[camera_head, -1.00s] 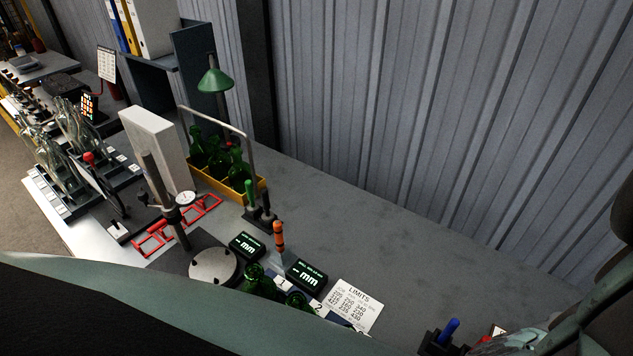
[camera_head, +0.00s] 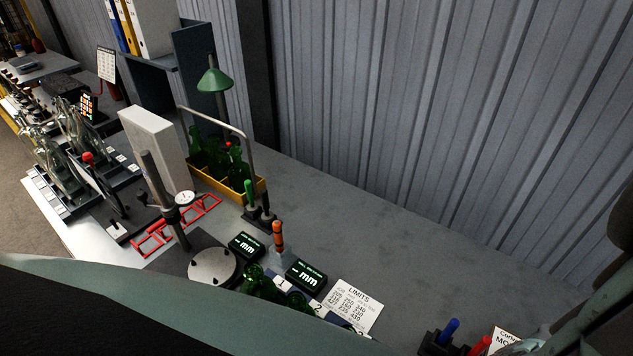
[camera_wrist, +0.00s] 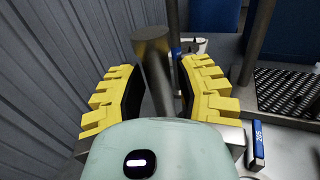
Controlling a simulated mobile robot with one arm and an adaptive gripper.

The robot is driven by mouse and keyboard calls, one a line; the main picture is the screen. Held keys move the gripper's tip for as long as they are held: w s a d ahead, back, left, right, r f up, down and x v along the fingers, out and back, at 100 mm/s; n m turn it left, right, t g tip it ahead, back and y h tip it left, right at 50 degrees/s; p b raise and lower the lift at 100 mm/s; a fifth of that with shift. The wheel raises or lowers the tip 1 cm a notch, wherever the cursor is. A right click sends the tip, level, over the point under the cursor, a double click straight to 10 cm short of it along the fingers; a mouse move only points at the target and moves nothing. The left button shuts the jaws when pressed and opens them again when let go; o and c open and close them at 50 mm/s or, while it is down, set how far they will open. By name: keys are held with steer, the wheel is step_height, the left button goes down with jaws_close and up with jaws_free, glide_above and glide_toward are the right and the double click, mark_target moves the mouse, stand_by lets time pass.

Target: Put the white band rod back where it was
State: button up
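My gripper (camera_wrist: 160,80) shows in the wrist view with its two yellow fingers spread apart. A plain grey cylinder (camera_wrist: 152,50) stands upright, slightly tilted in the picture, in the gap between the fingers. Gaps show beside it, and I see no clear contact; its lower end is hidden by my gripper body. I cannot make out a white band on any rod in either view. In the head view a black holder (camera_head: 434,341) at the bottom right carries a blue-handled rod (camera_head: 449,330) and a red-handled rod (camera_head: 480,346). My gripper is outside the head view.
A gauge post (camera_head: 160,190) and yellow bottle carrier (camera_head: 222,187) are further left. The wrist view shows a blue 205 tag (camera_wrist: 258,140). Bench near the wall is clear.

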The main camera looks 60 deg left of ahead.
steer(key=shift+o, duration=0.4)
steer(key=shift+d, duration=0.1)
steer(key=shift+r, duration=0.1)
steer(key=b+v, duration=0.5)
steer(key=v, duration=0.7)
steer(key=shift+r, duration=0.1)
